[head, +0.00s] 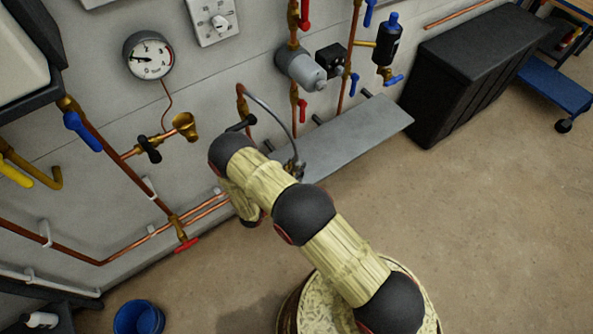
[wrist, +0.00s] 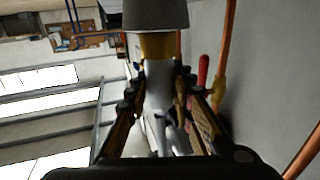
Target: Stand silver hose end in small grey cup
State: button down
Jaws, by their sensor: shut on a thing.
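A grey hose (head: 279,116) arcs from a copper pipe on the wall down to my gripper (head: 292,168), beside the left end of a grey shelf. In the wrist view my gripper (wrist: 160,110) is shut on a silver piece (wrist: 157,130), which I take to be the silver hose end. Its tip and exact tilt cannot be told. A grey cylindrical part (wrist: 155,14) with a brass-yellow piece (wrist: 158,46) shows beyond the fingers; I cannot tell what it is. I cannot make out the small grey cup in the head view; my arm covers part of the area.
The grey shelf (head: 360,135) looks bare where it shows. Copper pipes, a gauge (head: 149,55), a brass funnel-like fitting (head: 186,126) and a grey cylindrical wall fitting (head: 300,68) crowd the wall. A black chest (head: 470,65) stands right; a blue bucket (head: 139,318) stands lower left.

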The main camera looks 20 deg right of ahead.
jog(key=shift+f+b, duration=0.35)
jog(key=shift+f, duration=1.1)
jog(key=shift+f, duration=0.1)
jog(key=shift+f+b, duration=0.25)
jog(key=shift+b, duration=0.1)
jog(key=c, duration=1.5)
grip_release()
jog(key=shift+s, duration=0.1)
jog(key=shift+c, duration=0.2)
jog(key=shift+a+r+p, duration=0.1)
jog(key=shift+r+p, duration=0.4)
jog(key=shift+p, duration=0.05)
jog(key=v, duration=1.1)
jog(key=shift+s+a+p, duration=0.25)
jog(key=shift+a+p, duration=0.05)
jog(key=shift+p, duration=0.05)
jog(key=shift+f, duration=0.15)
